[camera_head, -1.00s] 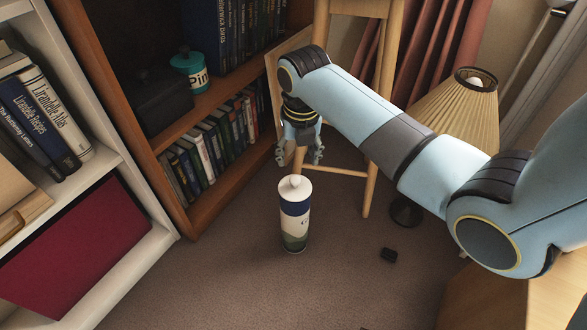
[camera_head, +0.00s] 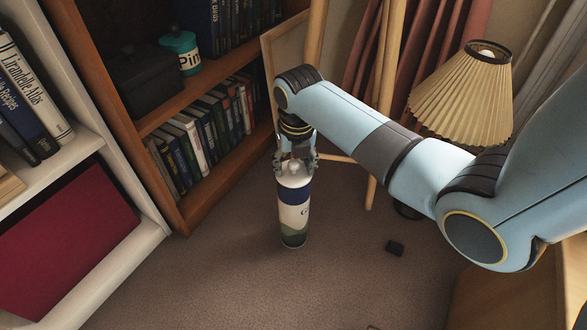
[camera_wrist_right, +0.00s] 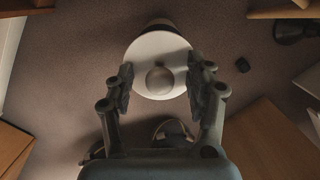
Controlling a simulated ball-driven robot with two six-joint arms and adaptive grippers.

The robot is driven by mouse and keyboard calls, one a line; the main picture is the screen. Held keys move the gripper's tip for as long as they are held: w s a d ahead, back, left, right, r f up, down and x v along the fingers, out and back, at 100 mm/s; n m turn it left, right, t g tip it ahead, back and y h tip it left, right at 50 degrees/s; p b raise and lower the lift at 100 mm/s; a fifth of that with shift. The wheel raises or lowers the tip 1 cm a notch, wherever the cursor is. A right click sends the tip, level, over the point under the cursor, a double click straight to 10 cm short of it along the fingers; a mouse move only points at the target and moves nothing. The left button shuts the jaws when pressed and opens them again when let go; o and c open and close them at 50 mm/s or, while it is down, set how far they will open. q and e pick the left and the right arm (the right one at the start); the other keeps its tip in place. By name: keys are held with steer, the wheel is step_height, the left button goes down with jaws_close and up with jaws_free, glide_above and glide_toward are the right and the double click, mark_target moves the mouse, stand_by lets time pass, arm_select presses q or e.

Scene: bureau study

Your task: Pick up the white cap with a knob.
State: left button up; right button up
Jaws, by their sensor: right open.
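The white cap with a knob (camera_wrist_right: 160,49) sits on top of an upright cylindrical canister (camera_head: 293,215) with white, dark blue and green bands, standing on the carpet. In the head view the cap (camera_head: 294,177) is partly covered by my right gripper (camera_head: 297,162), which is over the canister's top. In the right wrist view my right gripper (camera_wrist_right: 160,86) is open, with one finger on each side of the cap's near part and the round knob between the fingertips. I cannot tell whether the fingers touch the cap. My left gripper is not in view.
A wooden bookcase (camera_head: 170,210) with books stands left of the canister, and a white shelf (camera_head: 100,275) is at far left. A small dark block (camera_head: 395,248) lies on the carpet.

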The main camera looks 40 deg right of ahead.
jaws_close()
stand_by(0.4)
steer(key=shift+r, duration=0.1)
